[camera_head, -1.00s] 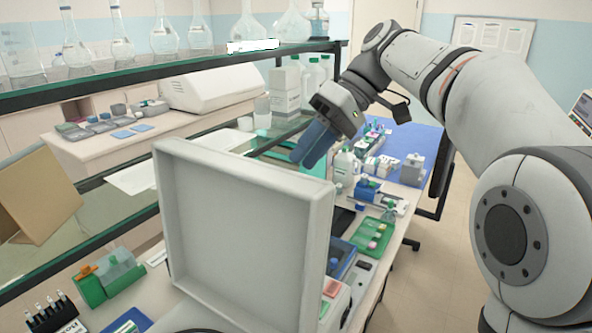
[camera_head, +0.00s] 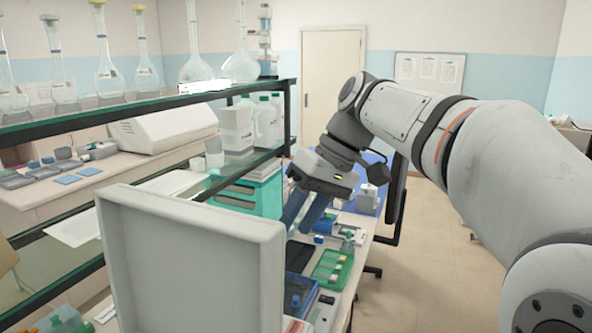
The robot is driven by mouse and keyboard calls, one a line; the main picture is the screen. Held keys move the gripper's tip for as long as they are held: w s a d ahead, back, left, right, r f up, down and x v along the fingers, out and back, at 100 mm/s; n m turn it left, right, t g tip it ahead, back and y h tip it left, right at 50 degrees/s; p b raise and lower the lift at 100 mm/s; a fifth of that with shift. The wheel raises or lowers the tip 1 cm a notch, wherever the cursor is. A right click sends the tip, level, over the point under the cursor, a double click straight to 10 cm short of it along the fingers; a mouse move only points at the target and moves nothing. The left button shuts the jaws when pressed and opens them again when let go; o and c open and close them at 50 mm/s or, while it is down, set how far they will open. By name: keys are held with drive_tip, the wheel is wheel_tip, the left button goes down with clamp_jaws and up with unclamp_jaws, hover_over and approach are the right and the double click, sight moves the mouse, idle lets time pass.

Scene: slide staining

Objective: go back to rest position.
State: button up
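My gripper (camera_head: 302,218) is at the end of my arm, which reaches in from the right. It hangs over the bench behind the raised pale grey lid. Its two blue-grey fingers point down and slightly left, with a gap between them. I see nothing held between them. The fingertips are close to the lid's top right corner in the picture, and I cannot tell the distance in depth.
The grey lid (camera_head: 185,250) stands upright in front. A shelf (camera_head: 150,104) with flasks and bottles runs along the left. A green tray (camera_head: 331,268) and a blue container (camera_head: 297,291) lie on the bench below. The floor (camera_head: 430,240) to the right is clear.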

drive_tip(key=s+d+f+m+t+h, duration=0.2)
drive_tip(key=s+d+f, duration=0.4)
drive_tip(key=f, duration=0.3)
drive_tip(key=s+d+f+m+t+h, duration=0.3)
drive_tip(key=s+d+f+m, duration=0.2)
drive_tip(key=s+d+f, duration=0.2)
wheel_tip(320, 180, down, 3)
drive_tip(key=shift+s+d+f+h, duration=0.15)
drive_tip(key=shift+d+h, duration=0.15)
drive_tip(key=shift+d, duration=0.65)
drive_tip(key=shift+s, duration=0.1)
